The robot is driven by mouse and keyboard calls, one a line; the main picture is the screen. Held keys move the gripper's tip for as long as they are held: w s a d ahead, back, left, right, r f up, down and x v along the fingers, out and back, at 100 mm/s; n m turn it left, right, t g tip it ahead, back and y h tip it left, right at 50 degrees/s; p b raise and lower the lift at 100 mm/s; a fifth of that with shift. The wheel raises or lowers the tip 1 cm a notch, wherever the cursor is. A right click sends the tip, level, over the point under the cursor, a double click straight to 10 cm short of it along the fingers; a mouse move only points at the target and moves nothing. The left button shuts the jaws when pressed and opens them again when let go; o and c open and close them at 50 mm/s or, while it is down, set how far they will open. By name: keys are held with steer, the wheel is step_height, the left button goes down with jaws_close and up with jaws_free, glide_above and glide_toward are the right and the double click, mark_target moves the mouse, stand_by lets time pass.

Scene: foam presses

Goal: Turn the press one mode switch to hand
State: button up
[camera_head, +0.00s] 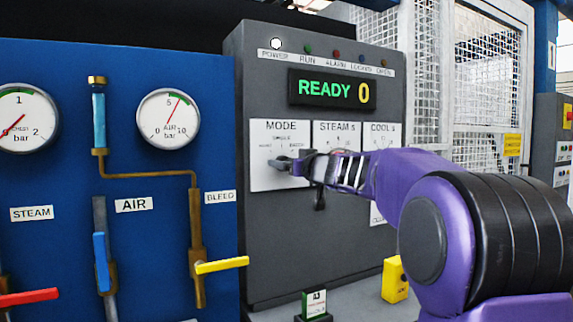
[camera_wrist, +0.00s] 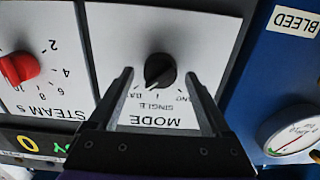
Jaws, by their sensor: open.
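The mode switch is a black knob (camera_wrist: 160,70) on a white plate marked MODE (camera_head: 265,135). The wrist view shows the panel upside down. The knob's tip appears to lie near the word SINGLE, with partly hidden labels to either side; its exact setting is hard to tell. My gripper (camera_head: 285,164) is at the MODE plate in the head view and covers the knob there. In the wrist view my open gripper (camera_wrist: 160,76) has one finger on each side of the knob, with gaps between; I cannot tell how deep they reach.
The grey press panel has a green READY display (camera_head: 335,89) and STEAM (camera_head: 336,130) and COOL (camera_head: 383,130) plates beside MODE. The STEAM plate's red knob (camera_wrist: 20,68) shows in the wrist view. The blue panel (camera_head: 60,75) with gauges and a yellow bleed handle (camera_head: 222,265) stands left.

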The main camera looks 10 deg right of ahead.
jaws_close()
stand_by(0.3)
steer(key=shift+n, duration=0.3)
steer(key=n, duration=1.7)
steer(key=shift+s+a+f+p, duration=0.1)
steer(key=shift+a+f+p, duration=0.15)
steer(key=shift+p, duration=0.1)
steer(key=shift+n, duration=0.3)
